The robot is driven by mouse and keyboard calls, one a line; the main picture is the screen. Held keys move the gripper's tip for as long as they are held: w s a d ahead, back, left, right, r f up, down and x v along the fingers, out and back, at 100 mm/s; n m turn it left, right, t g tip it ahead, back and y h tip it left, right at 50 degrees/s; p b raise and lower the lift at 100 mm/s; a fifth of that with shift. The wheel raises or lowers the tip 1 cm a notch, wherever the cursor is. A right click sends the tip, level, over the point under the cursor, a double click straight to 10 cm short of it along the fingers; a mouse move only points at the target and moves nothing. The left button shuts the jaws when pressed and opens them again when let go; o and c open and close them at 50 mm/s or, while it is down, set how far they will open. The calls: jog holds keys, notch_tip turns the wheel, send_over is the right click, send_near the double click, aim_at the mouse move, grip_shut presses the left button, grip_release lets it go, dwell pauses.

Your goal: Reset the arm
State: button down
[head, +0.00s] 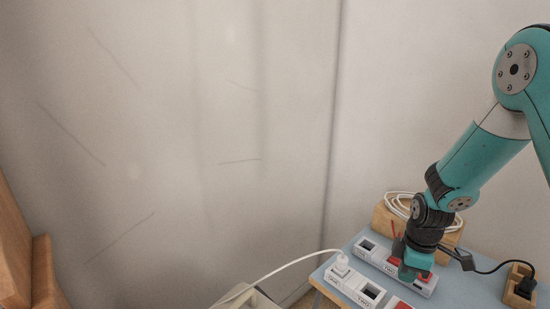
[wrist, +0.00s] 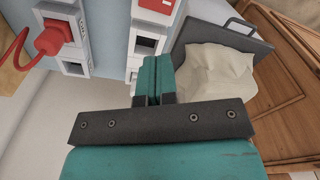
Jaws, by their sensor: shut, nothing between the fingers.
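My gripper (head: 417,268) is over the blue-grey table (head: 455,293), low above the rear white socket strip (head: 366,249), and hides part of that strip. Whether it touches the strip cannot be told. In the wrist view my gripper's two teal fingers (wrist: 152,76) are shut against each other with nothing between them. My teal arm reaches in from the upper right. A red plug (wrist: 50,39) sits in a strip at the upper left of the wrist view, apart from the fingers.
A white plug (head: 341,264) with a cable stands in the front strip. A wooden box with a coiled white cable (head: 398,206) is behind, against the wall. A black plug (head: 525,286) sits in a wooden block at right. A grey bin (wrist: 258,50) with a pale bag shows in the wrist view.

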jog(key=s+a+r+m+y, duration=0.1)
jog(key=s+a+r+m, duration=0.15)
jog(key=a+r, duration=0.6)
jog(key=s+a+r+m+y, duration=0.1)
jog(key=s+a+r, duration=0.4)
jog(key=s, duration=0.5)
jog(key=s+a+r+m+y, duration=0.1)
jog(key=s+a+r+m, duration=0.1)
jog(key=s+a+r, duration=0.4)
jog(key=s+r, duration=0.3)
jog(key=shift+s+y, duration=0.3)
jog(key=shift+s, duration=0.05)
jog(key=shift+r, duration=0.1)
